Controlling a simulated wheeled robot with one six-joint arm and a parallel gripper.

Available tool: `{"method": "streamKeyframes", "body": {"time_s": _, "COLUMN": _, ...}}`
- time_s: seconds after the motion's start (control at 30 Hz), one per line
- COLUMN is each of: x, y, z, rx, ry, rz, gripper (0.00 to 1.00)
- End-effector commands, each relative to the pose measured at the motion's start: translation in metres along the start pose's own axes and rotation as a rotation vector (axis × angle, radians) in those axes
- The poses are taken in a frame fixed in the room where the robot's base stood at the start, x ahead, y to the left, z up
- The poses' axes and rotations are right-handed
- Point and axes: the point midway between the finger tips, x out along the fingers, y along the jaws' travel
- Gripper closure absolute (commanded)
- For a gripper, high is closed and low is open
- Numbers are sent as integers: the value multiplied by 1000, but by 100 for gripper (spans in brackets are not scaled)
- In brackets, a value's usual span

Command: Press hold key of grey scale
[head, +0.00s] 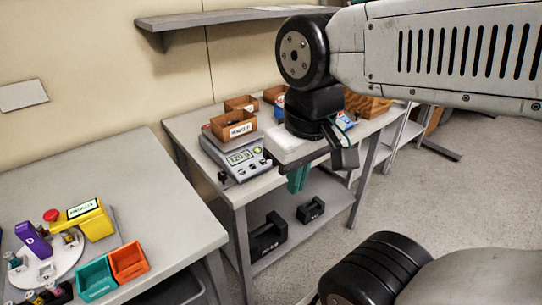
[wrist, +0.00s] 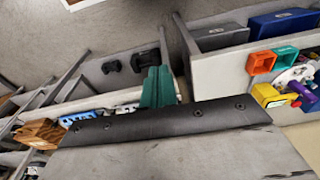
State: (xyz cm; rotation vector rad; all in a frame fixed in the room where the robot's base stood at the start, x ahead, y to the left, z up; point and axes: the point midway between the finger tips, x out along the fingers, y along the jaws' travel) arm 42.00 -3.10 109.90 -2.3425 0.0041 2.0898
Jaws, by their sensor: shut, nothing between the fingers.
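The grey scale (head: 236,157) sits on the middle table in the head view, with a lit display (head: 239,156) and small dark keys on its sloped front. The lettering on the keys is too small to read, so I cannot tell which is the hold key. The green fingers also show in the wrist view (wrist: 158,88), where I cannot make out the grey scale.
A blue device (head: 345,121) sits farther right on the same table. Black cases (head: 268,236) lie on the shelf below. The left table holds a yellow device (head: 93,222), a purple piece (head: 33,239) and teal and orange bins (head: 129,262). A wall shelf (head: 215,19) is above.

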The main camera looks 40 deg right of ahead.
Motion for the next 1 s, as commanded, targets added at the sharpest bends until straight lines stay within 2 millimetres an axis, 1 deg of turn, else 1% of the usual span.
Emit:
{"method": "streamKeyframes", "body": {"time_s": 0.13, "x": 5, "y": -5, "z": -12, "rx": 66, "ry": -31, "rz": -67, "gripper": 100}}
{"method": "streamKeyframes", "body": {"time_s": 0.17, "x": 7, "y": -7, "z": -16, "rx": 93, "ry": -42, "rz": -96, "gripper": 100}}
{"method": "streamKeyframes", "body": {"time_s": 0.23, "x": 13, "y": -11, "z": -32, "rx": 182, "ry": -70, "rz": -182, "gripper": 100}}
{"method": "streamKeyframes", "body": {"time_s": 0.27, "x": 16, "y": -12, "z": -42, "rx": 228, "ry": -80, "rz": -225, "gripper": 100}}
{"method": "streamKeyframes", "body": {"time_s": 0.33, "x": 23, "y": -12, "z": -67, "rx": 353, "ry": -99, "rz": -337, "gripper": 100}}
{"method": "streamKeyframes", "body": {"time_s": 0.43, "x": 35, "y": -1, "z": -109, "rx": 555, "ry": -102, "rz": -500, "gripper": 100}}
{"method": "streamKeyframes", "body": {"time_s": 0.47, "x": 39, "y": 6, "z": -122, "rx": 618, "ry": -98, "rz": -547, "gripper": 100}}
{"method": "streamKeyframes", "body": {"time_s": 0.5, "x": 44, "y": 16, "z": -139, "rx": 703, "ry": -88, "rz": -608, "gripper": 100}}
{"method": "streamKeyframes", "body": {"time_s": 0.57, "x": 53, "y": 36, "z": -163, "rx": 835, "ry": -68, "rz": -695, "gripper": 100}}
{"method": "streamKeyframes", "body": {"time_s": 0.6, "x": 60, "y": 52, "z": -178, "rx": 920, "ry": -50, "rz": -748, "gripper": 100}}
{"method": "streamKeyframes", "body": {"time_s": 0.67, "x": 70, "y": 78, "z": -197, "rx": 1043, "ry": -20, "rz": -818, "gripper": 100}}
{"method": "streamKeyframes", "body": {"time_s": 0.7, "x": 77, "y": 95, "z": -208, "rx": 1118, "ry": 1, "rz": -859, "gripper": 100}}
{"method": "streamKeyframes", "body": {"time_s": 0.8, "x": 92, "y": 134, "z": -226, "rx": 1272, "ry": 52, "rz": -935, "gripper": 100}}
{"method": "streamKeyframes", "body": {"time_s": 0.83, "x": 95, "y": 143, "z": -229, "rx": 1307, "ry": 65, "rz": -952, "gripper": 100}}
{"method": "streamKeyframes", "body": {"time_s": 0.9, "x": 101, "y": 160, "z": -234, "rx": 1368, "ry": 89, "rz": -980, "gripper": 100}}
{"method": "streamKeyframes", "body": {"time_s": 1.0, "x": 106, "y": 174, "z": -238, "rx": 1418, "ry": 110, "rz": -1002, "gripper": 100}}
